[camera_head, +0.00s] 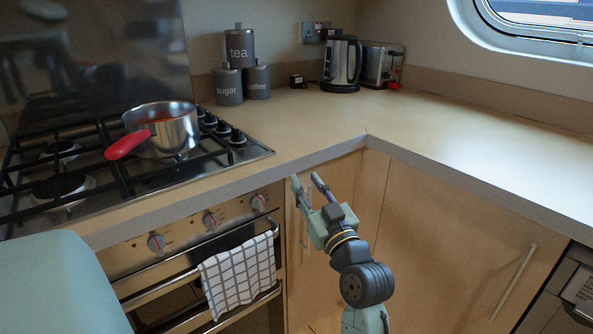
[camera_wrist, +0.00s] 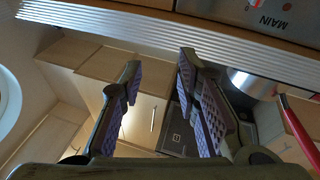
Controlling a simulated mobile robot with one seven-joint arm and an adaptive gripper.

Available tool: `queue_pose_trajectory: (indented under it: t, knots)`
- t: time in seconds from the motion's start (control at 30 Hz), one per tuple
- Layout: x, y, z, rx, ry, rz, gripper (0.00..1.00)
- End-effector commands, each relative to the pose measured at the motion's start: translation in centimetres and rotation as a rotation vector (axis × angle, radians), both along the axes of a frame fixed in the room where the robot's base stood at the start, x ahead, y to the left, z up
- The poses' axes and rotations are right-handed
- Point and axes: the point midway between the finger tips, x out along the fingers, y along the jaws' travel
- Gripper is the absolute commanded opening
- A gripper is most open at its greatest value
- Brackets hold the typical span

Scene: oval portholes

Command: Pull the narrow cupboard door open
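The narrow cupboard door (camera_head: 300,285) is pale wood, between the oven and the inner corner of the units, and looks shut. Its slim upright handle (camera_head: 308,232) shows just below my gripper (camera_head: 306,179) in the head view. My gripper is open, its two fingers apart and pointing up and away near the top of the door, just under the worktop edge. I see nothing between the fingers. My arm hides part of the door's right side. In the wrist view my gripper (camera_wrist: 155,68) is also open and empty. I cannot tell whether a finger touches the door.
The oven, with a checked towel (camera_head: 240,275) on its rail, is left of the door. A pan (camera_head: 168,130) with a red handle sits on the hob above. A wide cupboard door (camera_head: 450,250) is at right. The worktop (camera_head: 330,120) overhangs the gripper area.

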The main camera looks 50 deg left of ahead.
Motion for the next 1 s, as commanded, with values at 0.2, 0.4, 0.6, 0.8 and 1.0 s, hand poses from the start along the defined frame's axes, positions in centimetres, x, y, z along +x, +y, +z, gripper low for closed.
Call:
queue_pose_trajectory:
  t: [0.2,0.4,0.6,0.8,1.0]
  knots:
    - [-0.9,0.2,2.8,0.045,-0.032,-0.009,0.3]
    - [-1.3,0.2,3.6,0.061,-0.042,-0.011,0.3]
    - [-1.2,0.2,3.6,0.062,-0.042,-0.012,0.3]
    - [-1.2,0.2,3.6,0.062,-0.041,-0.012,0.3]
    - [-1.2,0.2,3.6,0.062,-0.041,-0.012,0.3]
